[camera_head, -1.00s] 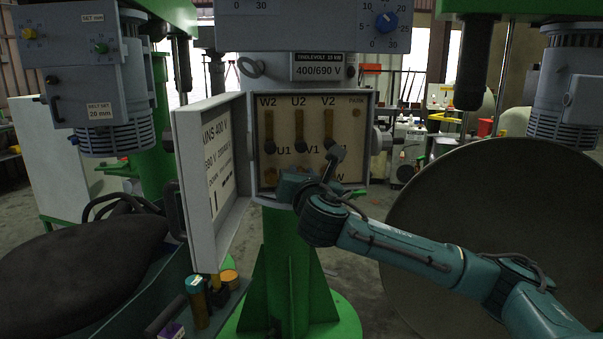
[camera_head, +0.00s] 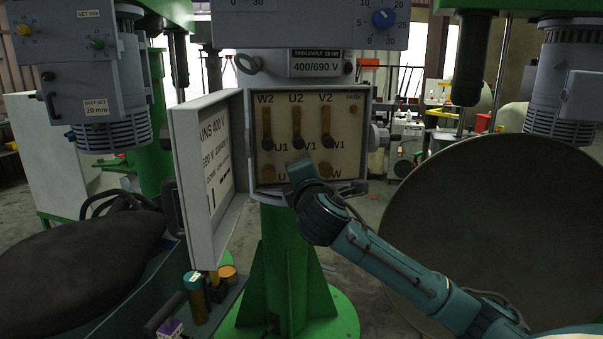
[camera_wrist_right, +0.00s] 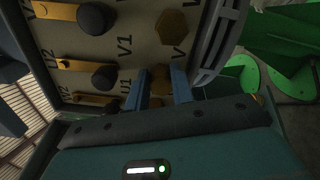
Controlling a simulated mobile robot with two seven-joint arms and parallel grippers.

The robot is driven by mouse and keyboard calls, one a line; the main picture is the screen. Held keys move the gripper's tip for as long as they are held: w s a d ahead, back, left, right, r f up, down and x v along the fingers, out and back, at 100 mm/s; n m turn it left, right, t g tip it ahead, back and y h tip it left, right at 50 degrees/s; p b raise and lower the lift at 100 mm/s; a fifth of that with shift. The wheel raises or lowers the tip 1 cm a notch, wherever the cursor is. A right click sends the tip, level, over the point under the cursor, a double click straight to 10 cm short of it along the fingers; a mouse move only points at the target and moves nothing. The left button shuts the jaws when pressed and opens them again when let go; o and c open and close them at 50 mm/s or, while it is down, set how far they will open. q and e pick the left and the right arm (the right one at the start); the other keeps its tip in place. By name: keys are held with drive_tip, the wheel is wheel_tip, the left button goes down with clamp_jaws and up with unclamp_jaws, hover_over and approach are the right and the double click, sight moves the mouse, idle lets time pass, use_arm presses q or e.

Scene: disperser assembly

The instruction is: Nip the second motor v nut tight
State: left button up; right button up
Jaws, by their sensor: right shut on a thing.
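The terminal box (camera_head: 374,110) stands open on a green column, with its tan terminal board (camera_head: 281,108) facing me. The lower row has brass nuts: a left one by the U mark (camera_head: 268,172), the V nut in the middle, and the W nut (camera_head: 325,170). My right gripper (camera_head: 299,163) is at the middle of this row and hides the V nut in the head view. In the right wrist view, the fingers of my right gripper (camera_wrist_right: 163,88) are closed around the V nut (camera_wrist_right: 161,80), one on each side. The W nut (camera_wrist_right: 172,25) is free beside it. My left gripper is not in view.
Above the nuts are brass link bars (camera_head: 297,120) with dark knobs. The open box door (camera_head: 211,160) stands to the left. A large round disc (camera_head: 480,240) is at the right. Small cans (camera_head: 196,300) stand on a tray at the lower left.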

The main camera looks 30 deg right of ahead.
drive_tip(key=shift+f+m, duration=0.15)
drive_tip(key=shift+m, duration=2.15)
drive_tip(key=shift+f+m, duration=0.1)
drive_tip(key=shift+m, duration=2.2)
drive_tip(key=o, duration=1)
